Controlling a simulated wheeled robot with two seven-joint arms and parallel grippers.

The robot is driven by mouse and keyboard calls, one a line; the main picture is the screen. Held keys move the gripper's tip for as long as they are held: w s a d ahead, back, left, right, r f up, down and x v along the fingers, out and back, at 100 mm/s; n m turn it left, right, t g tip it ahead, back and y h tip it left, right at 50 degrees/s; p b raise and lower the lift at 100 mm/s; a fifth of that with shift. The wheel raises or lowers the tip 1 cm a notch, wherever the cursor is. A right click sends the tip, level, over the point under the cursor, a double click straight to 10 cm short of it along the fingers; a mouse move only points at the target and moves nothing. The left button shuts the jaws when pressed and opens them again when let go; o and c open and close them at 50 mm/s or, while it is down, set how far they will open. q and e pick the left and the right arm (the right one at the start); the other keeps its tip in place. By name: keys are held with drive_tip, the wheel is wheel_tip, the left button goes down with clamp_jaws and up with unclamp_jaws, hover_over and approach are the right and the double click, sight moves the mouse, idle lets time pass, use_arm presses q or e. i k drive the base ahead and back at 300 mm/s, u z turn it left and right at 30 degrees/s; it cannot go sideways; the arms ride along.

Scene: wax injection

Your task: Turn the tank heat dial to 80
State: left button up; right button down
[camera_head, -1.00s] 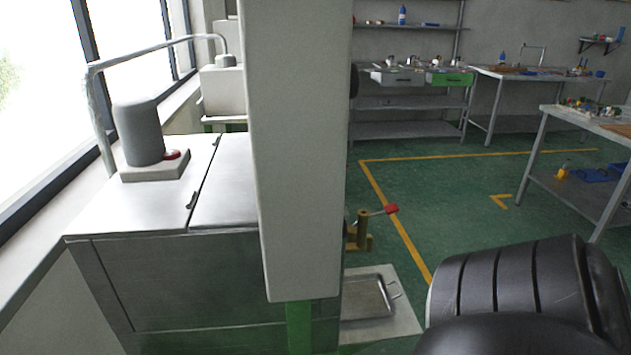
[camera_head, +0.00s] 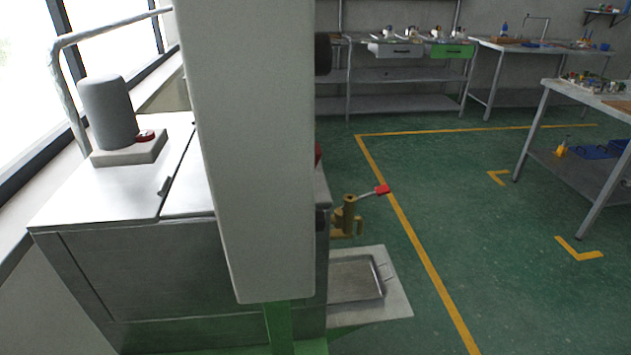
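The wax tank (camera_head: 190,270) is a metal box with a hinged lid, standing at the left. A tall pale control cabinet (camera_head: 245,150) stands in front of it and hides part of the lid. A dark round knob (camera_head: 322,54) sticks out from the cabinet's right side, seen edge-on. It may be the heat dial; its face, marks and setting are hidden. A bit of something red (camera_head: 318,154) shows lower on that side. Neither of my grippers is in view.
A brass valve (camera_head: 348,217) with a red-tipped lever juts from the tank's right side above a metal tray (camera_head: 356,279) on a pale shelf. A grey motor (camera_head: 108,112) sits on the lid. Green floor is clear to the right, before a workbench (camera_head: 590,98).

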sight(325, 49)
drive_tip(key=z, duration=0.05)
drive_tip(key=i, duration=0.1)
drive_tip(key=u, duration=2)
drive_tip(key=k, duration=0.85)
drive_tip(key=z, duration=1.35)
drive_tip(key=i, duration=0.5)
